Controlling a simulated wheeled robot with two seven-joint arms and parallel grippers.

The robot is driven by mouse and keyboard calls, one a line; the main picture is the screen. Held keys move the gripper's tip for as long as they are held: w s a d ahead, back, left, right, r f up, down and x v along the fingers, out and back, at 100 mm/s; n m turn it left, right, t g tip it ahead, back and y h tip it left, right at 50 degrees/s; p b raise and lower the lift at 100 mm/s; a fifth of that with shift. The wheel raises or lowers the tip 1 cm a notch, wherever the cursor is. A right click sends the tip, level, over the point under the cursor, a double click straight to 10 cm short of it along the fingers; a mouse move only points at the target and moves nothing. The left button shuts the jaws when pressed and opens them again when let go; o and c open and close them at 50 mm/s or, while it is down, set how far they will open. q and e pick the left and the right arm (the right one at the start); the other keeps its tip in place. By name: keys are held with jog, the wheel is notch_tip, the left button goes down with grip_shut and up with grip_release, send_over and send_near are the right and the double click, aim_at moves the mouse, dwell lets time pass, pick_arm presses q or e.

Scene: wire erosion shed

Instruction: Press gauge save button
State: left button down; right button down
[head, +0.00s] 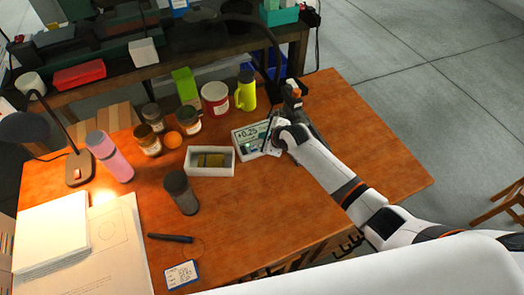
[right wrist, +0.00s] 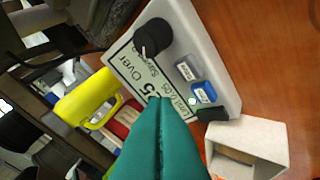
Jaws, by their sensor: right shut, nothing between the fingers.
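The gauge (head: 246,150) is a pale box on the wooden table, with a screen reading +0.25. In the right wrist view the gauge (right wrist: 209,40) shows a black knob (right wrist: 153,36), a grey button (right wrist: 187,71), a blue button (right wrist: 205,92) and a small lit green lamp (right wrist: 192,101). The button labels are too small to read surely. My right gripper (head: 270,141) is at the gauge's right side in the head view. In the wrist view its green fingers (right wrist: 160,101) are shut and empty, their tips overlapping the screen's edge; contact cannot be told. My left gripper is out of view.
A white open box (head: 209,174) stands just left of the gauge. A dark grey cylinder (head: 181,193) stands in front. The table's right part (head: 370,135) is clear.

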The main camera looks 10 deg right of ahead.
aim_at(260, 143)
notch_tip(260, 143, down, 2)
jog(key=shift+f+b, duration=0.15)
jog(key=shift+b, duration=0.25)
jog(key=shift+f, duration=0.1)
dwell(1.6)
jog(key=shift+f, duration=0.35)
jog(key=shift+f, duration=0.4)
dwell(0.8)
jog(key=shift+r, duration=0.15)
jog(key=shift+r+p, duration=0.65)
jog(key=shift+p, duration=0.2)
